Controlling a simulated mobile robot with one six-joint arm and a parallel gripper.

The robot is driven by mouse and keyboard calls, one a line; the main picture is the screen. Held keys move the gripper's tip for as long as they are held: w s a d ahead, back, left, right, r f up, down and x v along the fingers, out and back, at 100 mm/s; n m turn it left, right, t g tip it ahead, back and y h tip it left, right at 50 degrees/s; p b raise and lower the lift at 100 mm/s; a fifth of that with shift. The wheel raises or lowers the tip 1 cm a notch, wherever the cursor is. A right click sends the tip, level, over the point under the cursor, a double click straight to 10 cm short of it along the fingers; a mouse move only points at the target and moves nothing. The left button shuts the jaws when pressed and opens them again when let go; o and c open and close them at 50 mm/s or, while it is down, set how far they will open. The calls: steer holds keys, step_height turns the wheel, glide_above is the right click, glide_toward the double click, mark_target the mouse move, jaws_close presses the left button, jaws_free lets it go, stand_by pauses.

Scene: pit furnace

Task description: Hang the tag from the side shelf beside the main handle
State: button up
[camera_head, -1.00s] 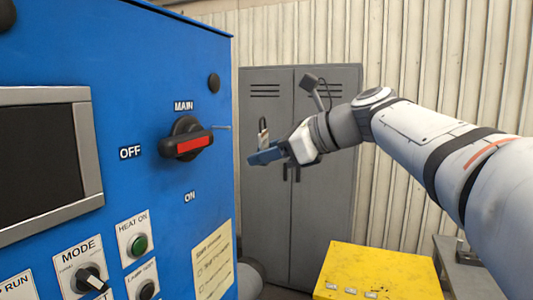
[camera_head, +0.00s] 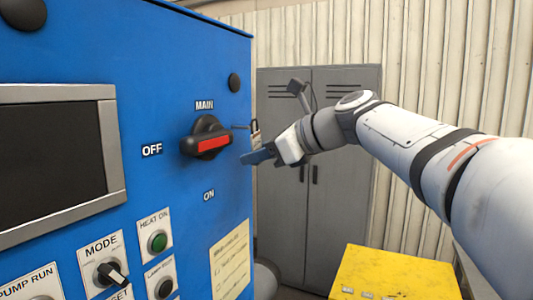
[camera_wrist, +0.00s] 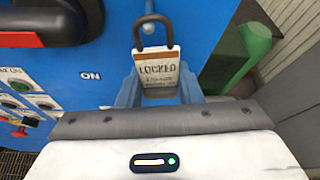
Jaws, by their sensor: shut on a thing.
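The tag (camera_wrist: 158,74), a white plate reading LOCKED with a dark shackle on top, is upright between the blue fingers of my gripper (camera_wrist: 160,92) in the wrist view. In the head view the tag (camera_head: 255,137) shows small above my gripper (camera_head: 262,154), which is shut on it. The main handle (camera_head: 206,138), black with a red bar, lies level on the blue cabinet, pointing toward OFF. A thin peg (camera_head: 240,127) sticks out beside the handle, just left of the tag's shackle. I cannot tell whether shackle and peg touch.
The blue cabinet (camera_head: 170,60) carries a screen (camera_head: 50,150), a green HEAT ON button (camera_head: 158,241) and a MODE switch (camera_head: 110,273). A grey locker (camera_head: 335,210) stands behind. A yellow box (camera_head: 395,275) is at lower right.

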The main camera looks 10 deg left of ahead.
steer(key=shift+w+a+f+b, duration=0.2)
steer(key=shift+a+b, duration=0.1)
steer(key=shift+a, duration=0.25)
steer(key=shift+w+a+p, duration=0.15)
steer(key=shift+a+p, duration=0.35)
steer(key=shift+f, duration=0.1)
steer(key=o, duration=1)
steer(key=shift+o, duration=0.2)
steer(key=shift+d, duration=0.1)
